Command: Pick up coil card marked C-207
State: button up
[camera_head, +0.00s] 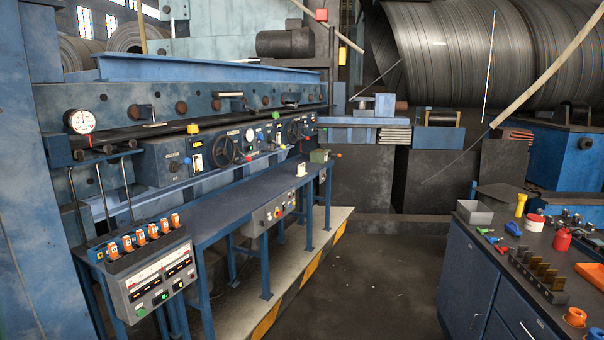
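No marking C-207 can be read in this view, so I cannot tell which thing is the coil card. Several brown-gold upright plates (541,270) stand in a dark slotted holder (552,293) on the right-hand cabinet top; any marks on them are too small to read. A small pale upright piece (301,169), perhaps a card, stands on the long blue bench (240,195); its marking is also unreadable. My gripper is not in view.
The blue cabinet (468,272) at right carries a grey tray (474,212), a red can (562,240), a yellow flashlight-like item (521,205) and an orange tray (592,273). A control box (152,275) stands front left. Dark floor (370,270) between bench and cabinet is clear.

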aim_at(301, 167)
jog(key=i+u, duration=0.2)
jog(key=i, duration=4.35)
jog(key=i+z, duration=0.15)
jog(key=i, duration=0.55)
jog(key=i+j+z, duration=0.15)
jog(key=i, duration=0.55)
